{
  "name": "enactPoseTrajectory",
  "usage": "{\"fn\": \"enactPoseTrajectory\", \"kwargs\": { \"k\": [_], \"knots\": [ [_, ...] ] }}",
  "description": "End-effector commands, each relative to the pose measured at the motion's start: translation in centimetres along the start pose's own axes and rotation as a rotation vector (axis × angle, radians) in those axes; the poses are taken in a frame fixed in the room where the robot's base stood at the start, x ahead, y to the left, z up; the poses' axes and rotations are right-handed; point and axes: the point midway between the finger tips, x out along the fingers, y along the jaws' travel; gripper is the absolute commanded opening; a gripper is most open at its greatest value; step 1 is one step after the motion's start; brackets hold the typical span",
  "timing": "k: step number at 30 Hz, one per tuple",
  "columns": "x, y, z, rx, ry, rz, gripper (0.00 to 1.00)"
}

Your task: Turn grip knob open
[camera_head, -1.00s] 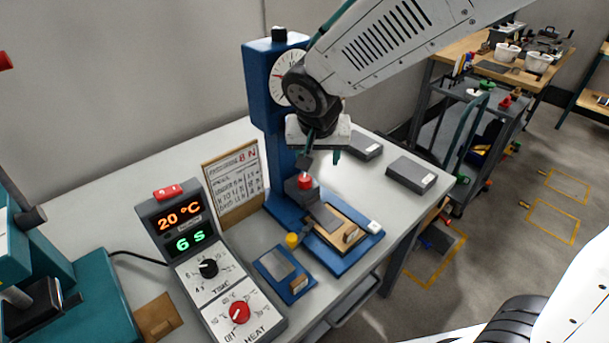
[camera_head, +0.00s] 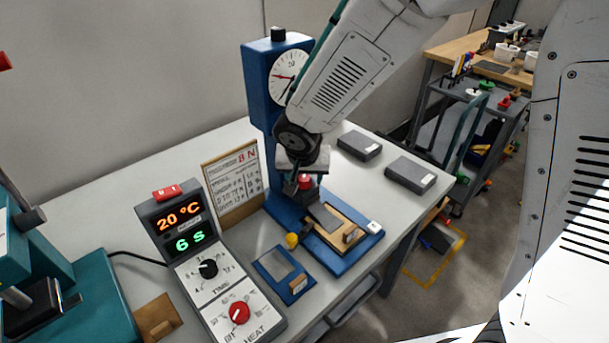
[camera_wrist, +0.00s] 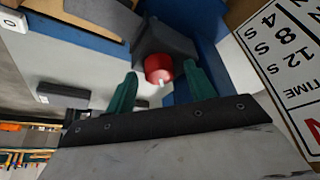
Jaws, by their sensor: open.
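The red grip knob (camera_head: 305,181) sits on a dark grey block on the blue test stand (camera_head: 267,85). In the wrist view the red knob (camera_wrist: 159,69) lies ahead of my gripper, between the lines of its two green fingers, with a small white mark on its near edge. My gripper (camera_wrist: 160,88) is open, one finger on each side of the knob, with a gap to it on both sides. In the head view my gripper (camera_head: 296,186) is just left of the knob and partly covers the block.
A control box (camera_head: 215,260) with a black and a red dial stands at the left. A printed card (camera_head: 232,185) leans behind.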

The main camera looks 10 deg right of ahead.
Motion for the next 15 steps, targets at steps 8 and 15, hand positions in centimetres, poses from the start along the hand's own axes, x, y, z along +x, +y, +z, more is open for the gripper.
{"fn": "enactPoseTrajectory", "kwargs": {
  "k": [8,15],
  "knots": [
    [-0.04,0.01,0.0,0.0,0.0,0.0,0.09],
    [-0.05,0.02,-0.01,-0.013,0.0,-0.005,0.09]
  ]
}}
